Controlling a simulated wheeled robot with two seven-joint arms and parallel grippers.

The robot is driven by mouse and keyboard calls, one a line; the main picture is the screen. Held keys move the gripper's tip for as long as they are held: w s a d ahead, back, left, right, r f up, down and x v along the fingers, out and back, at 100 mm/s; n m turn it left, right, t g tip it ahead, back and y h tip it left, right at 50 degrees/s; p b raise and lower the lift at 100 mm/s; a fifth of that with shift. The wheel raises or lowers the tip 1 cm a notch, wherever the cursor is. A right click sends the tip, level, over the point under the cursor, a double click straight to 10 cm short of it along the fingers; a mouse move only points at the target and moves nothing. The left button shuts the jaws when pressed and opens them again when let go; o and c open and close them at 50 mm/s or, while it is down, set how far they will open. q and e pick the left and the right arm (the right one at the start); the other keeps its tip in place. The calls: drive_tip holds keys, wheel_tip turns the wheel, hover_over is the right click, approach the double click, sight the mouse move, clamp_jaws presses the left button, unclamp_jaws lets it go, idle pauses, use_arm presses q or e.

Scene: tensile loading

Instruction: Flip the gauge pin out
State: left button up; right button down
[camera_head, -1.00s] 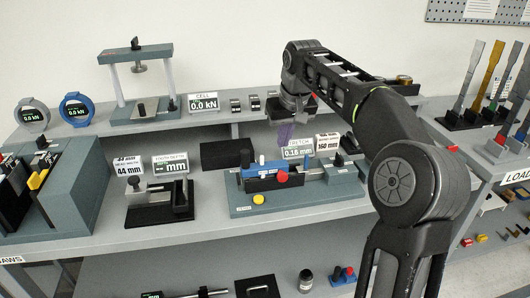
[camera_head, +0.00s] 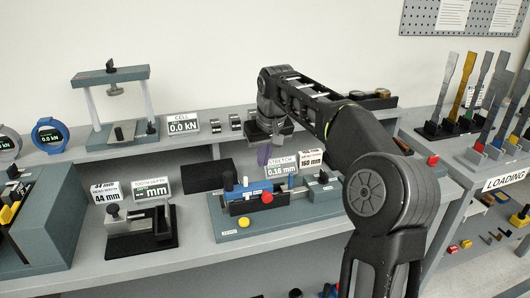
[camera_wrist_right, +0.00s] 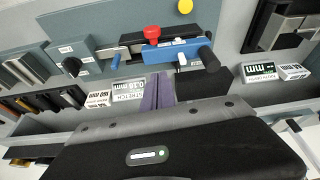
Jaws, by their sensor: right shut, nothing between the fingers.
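The stretch device is a grey-blue base (camera_head: 225,230) on the bench, with a blue bar (camera_head: 245,189), a red knob (camera_head: 267,198) and a yellow button (camera_head: 244,222). In the right wrist view the blue bar (camera_wrist_right: 175,53) carries a black end grip, and a small blue pin (camera_wrist_right: 115,62) stands beside it. I cannot tell which part is the gauge pin. My right gripper (camera_head: 263,157) points down behind the device, its purple fingers shut and empty; they also show in the right wrist view (camera_wrist_right: 158,92). They look apart from the bar. My left gripper is out of view.
The stretch sign (camera_head: 283,171) stands close to the right fingers. A black block (camera_head: 207,176) and the tooth depth gauge (camera_head: 140,232) lie to the left. A raised shelf with the cell sign (camera_head: 183,124) runs behind. Upright specimens (camera_head: 465,85) stand at right.

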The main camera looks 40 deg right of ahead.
sight(266, 193)
drive_tip(key=x, duration=0.5)
drive_tip(key=shift+w+f, duration=0.1)
drive_tip(key=shift+f, duration=0.25)
drive_tip(key=s, duration=0.1)
drive_tip(key=f, duration=0.1)
drive_tip(key=s, duration=0.1)
drive_tip(key=shift+s+a+f, duration=0.2)
drive_tip(key=shift+s+a, duration=0.1)
drive_tip(key=shift+s, duration=0.05)
drive_tip(key=shift+s+f, duration=0.25)
drive_tip(key=shift+f, duration=0.1)
drive_tip(key=shift+a, duration=0.1)
